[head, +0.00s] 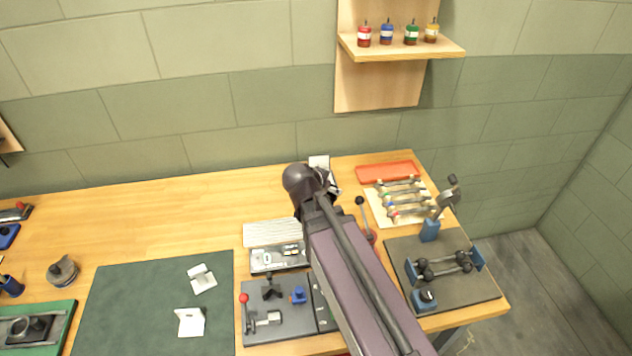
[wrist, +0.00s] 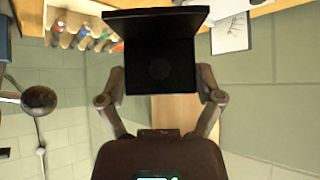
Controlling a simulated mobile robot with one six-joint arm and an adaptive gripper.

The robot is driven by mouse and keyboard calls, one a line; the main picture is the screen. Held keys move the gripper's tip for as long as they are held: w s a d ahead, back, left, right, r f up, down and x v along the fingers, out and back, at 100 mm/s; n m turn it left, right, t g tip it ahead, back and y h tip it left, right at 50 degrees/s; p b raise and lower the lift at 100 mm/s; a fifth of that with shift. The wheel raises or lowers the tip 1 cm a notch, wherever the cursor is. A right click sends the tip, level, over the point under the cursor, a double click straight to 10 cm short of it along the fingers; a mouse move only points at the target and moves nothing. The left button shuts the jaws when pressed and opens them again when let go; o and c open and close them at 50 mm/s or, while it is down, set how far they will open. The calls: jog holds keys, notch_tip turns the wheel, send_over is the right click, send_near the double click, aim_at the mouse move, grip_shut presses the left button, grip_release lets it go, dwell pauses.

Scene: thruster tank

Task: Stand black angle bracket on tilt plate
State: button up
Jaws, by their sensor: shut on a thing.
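My gripper (wrist: 158,92) is shut on the black angle bracket (wrist: 160,62), seen close up in the wrist view. One flange faces the camera as a dark square with a faint round mark; the other flange juts out along its upper edge there. The fingers grip it from both sides. In the head view my gripper (head: 328,184) is over the back of the bench, mostly covered by my own arm, and the bracket is hardly visible. I cannot tell for certain which fixture is the tilt plate; it may be behind my arm.
Two pale angle pieces (head: 201,278) (head: 190,322) rest on a dark green mat (head: 130,300). A grey fixture board (head: 262,335) stands right of it. A black-knobbed lever (head: 360,201), a tool rack (head: 377,207) and a dark mat (head: 470,295) lie right of my arm.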

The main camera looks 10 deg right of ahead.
aim_at(316, 159)
jog(key=w+r+n+t+y+p, duration=0.1)
jog(key=w+n+y, duration=0.5)
jog(key=w, duration=1.2)
jog(key=r+n+t, duration=0.1)
jog(key=n, duration=0.2)
jog(key=shift+w+d+t+p, duration=0.2)
jog(key=shift+d+t+p, duration=0.1)
jog(key=shift+p, duration=0.05)
notch_tip(316, 159, down, 6)
jog(key=b, duration=0.6)
jog(key=shift+f, duration=0.15)
jog(key=shift+f+b, duration=1.9)
jog(key=shift+b, duration=0.15)
jog(key=shift+f, duration=0.1)
jog(key=o, duration=1)
